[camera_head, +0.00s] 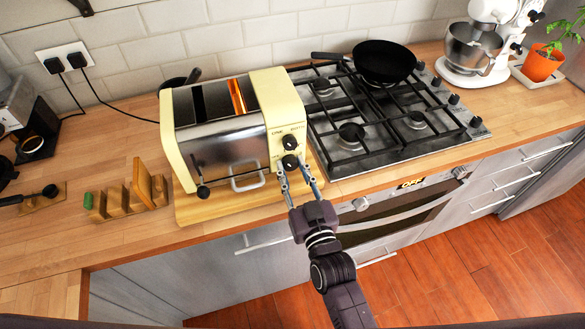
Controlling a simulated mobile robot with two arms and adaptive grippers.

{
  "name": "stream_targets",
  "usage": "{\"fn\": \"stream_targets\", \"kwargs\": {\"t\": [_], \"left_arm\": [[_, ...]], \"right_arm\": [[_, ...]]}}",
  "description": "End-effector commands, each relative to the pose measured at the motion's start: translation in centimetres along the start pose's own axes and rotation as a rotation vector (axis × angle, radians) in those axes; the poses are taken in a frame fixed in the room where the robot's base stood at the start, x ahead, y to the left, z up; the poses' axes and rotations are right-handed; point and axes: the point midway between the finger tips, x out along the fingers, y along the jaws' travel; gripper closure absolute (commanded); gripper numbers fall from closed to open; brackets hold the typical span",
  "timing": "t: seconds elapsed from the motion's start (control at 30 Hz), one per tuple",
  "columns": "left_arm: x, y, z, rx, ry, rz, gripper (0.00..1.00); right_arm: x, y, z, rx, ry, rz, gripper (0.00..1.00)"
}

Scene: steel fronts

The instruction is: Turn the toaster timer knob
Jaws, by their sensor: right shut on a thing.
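The cream and steel toaster (217,150) stands on a wooden board at the counter's front, left of the hob. Its right end panel carries two dark knobs, the upper knob (289,142) and the lower knob (290,162). One of its top slots glows orange and the other is dark. My right gripper (291,169) reaches up from the lower right and is shut on the lower knob, one finger on either side. The upper knob is free just above the fingertips. The small panel lettering is hard to read. My left gripper is out of view.
A gas hob (420,122) with a black pan (384,61) is right of the toaster. A white stand mixer (488,40) and a potted plant (541,62) are at the far right. A wooden rack (130,197) stands left. An oven handle and drawer handles stick out below the counter.

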Motion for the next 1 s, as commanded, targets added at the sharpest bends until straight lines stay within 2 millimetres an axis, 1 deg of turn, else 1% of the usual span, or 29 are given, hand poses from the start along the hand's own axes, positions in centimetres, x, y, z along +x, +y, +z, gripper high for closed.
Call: {"fn": "stream_targets", "kwargs": {"t": [0.53,0.57,0.7,1.0], "left_arm": [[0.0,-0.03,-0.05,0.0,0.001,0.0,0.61],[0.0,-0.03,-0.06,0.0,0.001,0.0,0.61],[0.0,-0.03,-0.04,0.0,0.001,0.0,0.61],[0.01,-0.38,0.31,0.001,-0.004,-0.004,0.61]], "right_arm": [[-0.03,-0.03,0.03,0.0,0.0,0.0,0.96],[-0.03,-0.03,0.03,0.0,-0.001,0.0,0.69],[-0.02,-0.02,0.03,0.0,-0.001,0.0,0.54],[-0.16,-0.01,0.04,0.0,-0.001,0.0,0.54]]}}
